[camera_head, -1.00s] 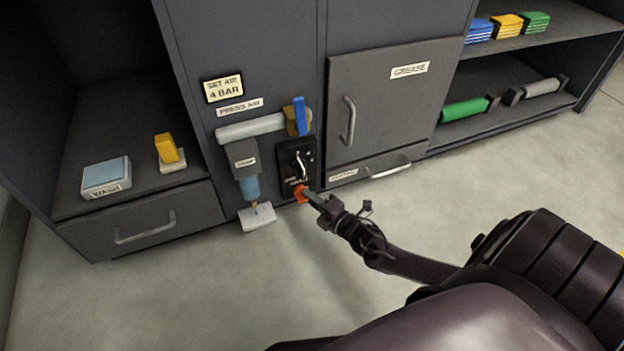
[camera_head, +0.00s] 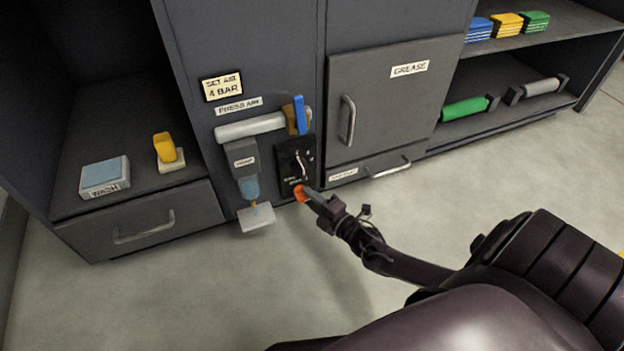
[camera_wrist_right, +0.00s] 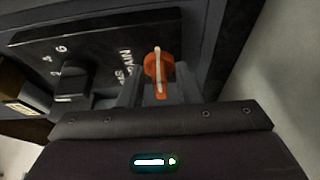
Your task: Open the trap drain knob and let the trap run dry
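The orange drain knob (camera_head: 300,193) sits at the lower edge of a black panel (camera_head: 286,160). In the right wrist view the knob (camera_wrist_right: 159,72) shows a pale line upright across its face, beside the word "DRAIN". My right gripper (camera_head: 307,194) is at the knob; in the wrist view its two fingers (camera_wrist_right: 159,88) stand on either side of it, apart. Contact is not clear. The trap (camera_head: 243,165) hangs left of the panel, with blue in its bowl (camera_head: 249,188) and a yellowish outlet below. My left gripper is not in view.
A white drip dish (camera_head: 257,218) lies below the trap. A pipe (camera_head: 250,127) with a blue lever (camera_head: 299,114) runs above. A black knob (camera_wrist_right: 72,82) sits on the panel. Right of it are the grease door (camera_head: 385,105) and a drawer handle (camera_head: 390,169).

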